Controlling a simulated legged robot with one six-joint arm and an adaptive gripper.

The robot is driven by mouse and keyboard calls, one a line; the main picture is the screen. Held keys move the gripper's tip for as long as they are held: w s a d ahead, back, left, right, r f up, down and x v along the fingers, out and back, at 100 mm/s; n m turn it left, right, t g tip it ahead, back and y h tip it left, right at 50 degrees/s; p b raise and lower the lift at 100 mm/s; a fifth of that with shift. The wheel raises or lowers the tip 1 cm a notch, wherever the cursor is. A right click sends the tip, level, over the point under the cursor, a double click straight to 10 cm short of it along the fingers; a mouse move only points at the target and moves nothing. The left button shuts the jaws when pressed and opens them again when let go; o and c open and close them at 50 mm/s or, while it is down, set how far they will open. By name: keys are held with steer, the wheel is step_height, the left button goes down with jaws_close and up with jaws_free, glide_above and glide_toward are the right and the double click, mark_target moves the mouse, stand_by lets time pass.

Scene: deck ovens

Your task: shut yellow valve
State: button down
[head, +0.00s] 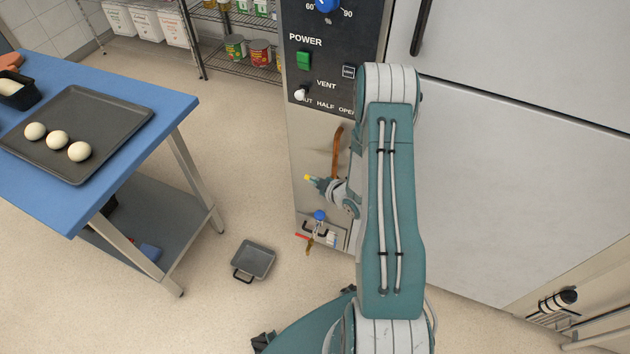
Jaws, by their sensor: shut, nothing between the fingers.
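My gripper (316,181) is small in the head view, in front of the lower oven panel, and points left. Its fingers look closed and hold nothing. A small yellow piece (308,177) shows right at the fingertips. I cannot tell whether it is the yellow valve's handle or part of the fingers, nor whether they touch. Below the gripper is a group of fittings with a blue knob (319,215), a red handle (303,237) and a brass-coloured piece (309,246). My arm hides part of the panel to the right.
A copper-coloured pipe (337,150) runs just above the gripper. A blue table (160,98) with a dough tray (110,105) stands at left. A grey pan (253,262) lies on the floor. White oven doors (510,180) fill the right. Floor between table and oven is mostly clear.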

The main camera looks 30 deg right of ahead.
steer(key=shift+w+a+f+g+h, duration=0.25)
steer(key=shift+f+g+h, duration=0.05)
steer(key=shift+f+g, duration=0.2)
steer(key=shift+r, duration=0.1)
